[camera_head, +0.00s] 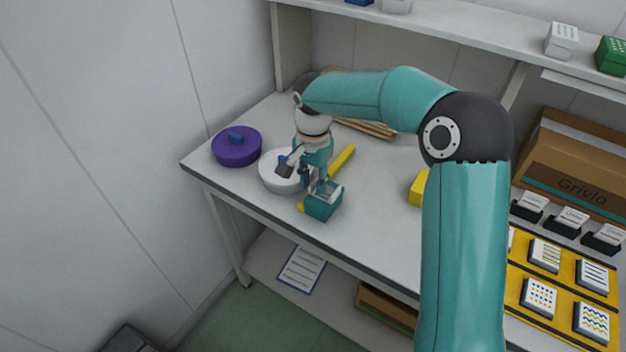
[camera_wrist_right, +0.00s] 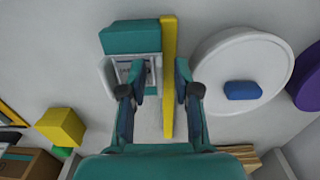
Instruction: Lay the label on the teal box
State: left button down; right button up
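The teal box (camera_head: 322,208) stands near the front edge of the table, and in the right wrist view the teal box (camera_wrist_right: 130,38) is at the top. A pale label with grey print (camera_wrist_right: 122,72) shows at the box, partly hidden by one finger; it appears to lie on the box's top (camera_head: 326,190). My right gripper (camera_head: 316,184) is low, right at the box. In the wrist view my right gripper (camera_wrist_right: 161,75) has its fingers apart, one over the label, with nothing clearly held between them. My left gripper is not in view.
A yellow bar (camera_head: 341,163) lies right beside the box. A white round tub (camera_head: 275,180) with a blue knob and a purple round tub (camera_head: 236,150) stand to the left. A yellow block (camera_head: 418,188) is to the right. Clear tabletop lies between box and yellow block.

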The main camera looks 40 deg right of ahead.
aim_at(313, 183)
jog(key=shift+r, duration=0.1)
notch_tip(313, 183, up, 12)
jog(key=p, duration=0.1)
dwell(0.4)
dwell(0.5)
